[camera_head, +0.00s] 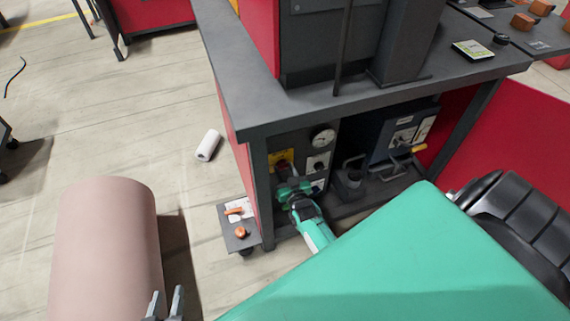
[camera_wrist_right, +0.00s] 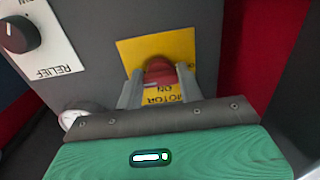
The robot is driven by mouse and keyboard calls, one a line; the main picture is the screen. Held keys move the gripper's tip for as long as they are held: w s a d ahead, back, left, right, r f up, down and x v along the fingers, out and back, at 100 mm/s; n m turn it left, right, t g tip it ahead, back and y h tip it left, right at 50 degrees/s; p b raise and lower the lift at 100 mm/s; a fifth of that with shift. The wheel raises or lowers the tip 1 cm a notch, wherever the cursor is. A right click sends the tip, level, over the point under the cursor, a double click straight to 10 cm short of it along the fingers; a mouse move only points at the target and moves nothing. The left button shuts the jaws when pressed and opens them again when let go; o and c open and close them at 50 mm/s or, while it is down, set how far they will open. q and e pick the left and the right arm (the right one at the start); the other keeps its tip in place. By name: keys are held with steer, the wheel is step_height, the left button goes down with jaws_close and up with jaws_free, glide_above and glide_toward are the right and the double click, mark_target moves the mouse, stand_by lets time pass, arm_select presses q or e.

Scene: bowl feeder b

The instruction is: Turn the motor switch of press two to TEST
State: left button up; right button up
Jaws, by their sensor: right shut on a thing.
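The motor switch is a red knob (camera_wrist_right: 158,70) on a yellow plate (camera_wrist_right: 202,44) in the right wrist view. The words MOTOR and ON read upside down there. The yellow plate (camera_head: 279,158) also shows in the head view, on a grey panel under the bench. My right gripper (camera_wrist_right: 157,84) has a finger on each side of the red knob and is shut on it. In the head view my right gripper (camera_head: 287,180) is at the panel and partly covers the plate. My left gripper (camera_head: 166,303) is open and empty at the bottom edge. A TEST mark is not readable.
A gauge (camera_head: 322,137) and a black RELIEF knob (camera_wrist_right: 17,35) sit near the switch. The bench top (camera_head: 215,50) overhangs the panel, and its leg (camera_head: 261,190) stands just left. A small shelf (camera_head: 246,240) holds orange parts. A white roll (camera_head: 208,145) lies on the floor.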

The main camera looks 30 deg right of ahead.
arm_select(q)
steer(key=shift+a, duration=0.1)
stand_by(0.4)
arm_select(e)
steer(key=o, duration=1)
arm_select(q)
steer(key=a+g, duration=0.1)
steer(key=a+g+y+p, duration=0.1)
steer(key=s+a+g+p, duration=0.1)
steer(key=a, duration=0.1)
steer(key=shift+f+y, duration=0.25)
steer(key=shift+y, duration=0.15)
arm_select(e)
steer(key=v, duration=1.3)
steer(key=shift+s+f, duration=0.1)
steer(key=shift+s, duration=0.3)
